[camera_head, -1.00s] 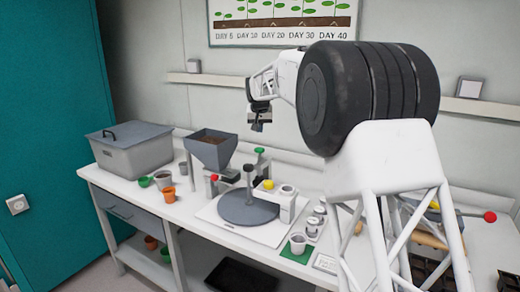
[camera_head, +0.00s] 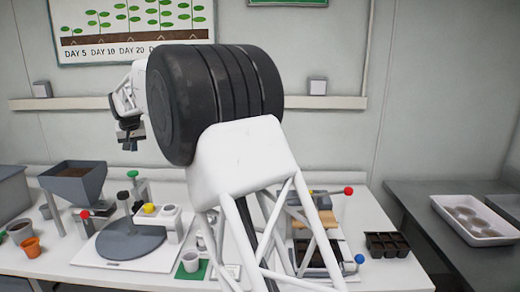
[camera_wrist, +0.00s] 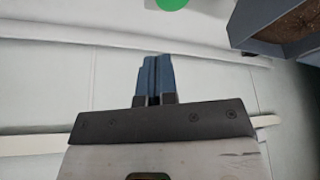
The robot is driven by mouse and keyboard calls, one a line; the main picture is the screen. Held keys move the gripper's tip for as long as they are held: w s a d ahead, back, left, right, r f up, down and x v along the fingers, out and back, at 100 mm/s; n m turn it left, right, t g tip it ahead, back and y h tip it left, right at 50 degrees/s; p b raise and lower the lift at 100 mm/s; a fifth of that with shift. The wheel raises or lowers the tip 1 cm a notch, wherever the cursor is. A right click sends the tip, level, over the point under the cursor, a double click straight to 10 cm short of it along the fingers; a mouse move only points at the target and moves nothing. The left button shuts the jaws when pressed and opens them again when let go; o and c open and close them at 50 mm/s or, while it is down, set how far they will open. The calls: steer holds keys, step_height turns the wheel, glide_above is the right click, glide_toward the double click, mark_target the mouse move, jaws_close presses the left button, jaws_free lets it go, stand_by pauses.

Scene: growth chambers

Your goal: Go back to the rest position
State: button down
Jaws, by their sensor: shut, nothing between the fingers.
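My gripper (camera_head: 133,142) hangs in the air at the left of my arm in the head view, above the white bench and in front of the wall. In the wrist view, the two blue fingers of my gripper (camera_wrist: 154,77) are together with nothing between them. The fingers touch no object. My black and white arm covers the middle of the head view.
Below stand a grey soil hopper (camera_head: 75,182), a round grey turntable (camera_head: 130,241), a small white pot (camera_head: 190,261) on a green mat and an orange pot (camera_head: 31,247). A black seedling tray (camera_head: 387,244) and white tray (camera_head: 478,219) are at the right.

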steer(key=s+d+r+m, duration=0.1)
steer(key=s+d+r, duration=0.2)
steer(key=d, duration=0.8)
steer(key=s+d+r, duration=0.2)
steer(key=d+r, duration=0.1)
steer(key=d, duration=0.8)
steer(key=s+d+m+h, duration=0.1)
steer(key=s+d, duration=0.6)
steer(key=d, duration=0.3)
steer(key=s+d+m, duration=0.1)
steer(key=s+d, duration=0.5)
steer(key=d, duration=0.3)
steer(key=s+d+m+h, duration=0.1)
steer(key=s+d, duration=0.6)
steer(key=d, duration=0.3)
steer(key=s+d+f, duration=0.4)
steer(key=s+d, duration=0.1)
steer(key=s, duration=0.5)
steer(key=s+d+f+m+g, duration=0.1)
steer(key=s+d+f, duration=0.4)
steer(key=s, duration=0.5)
steer(key=s+d+f+m, duration=0.1)
steer(key=s+d+f, duration=0.3)
steer(key=s, duration=0.6)
steer(key=shift+s+d+f, duration=0.25)
steer(key=shift+d+f, duration=0.15)
steer(key=shift+d, duration=0.95)
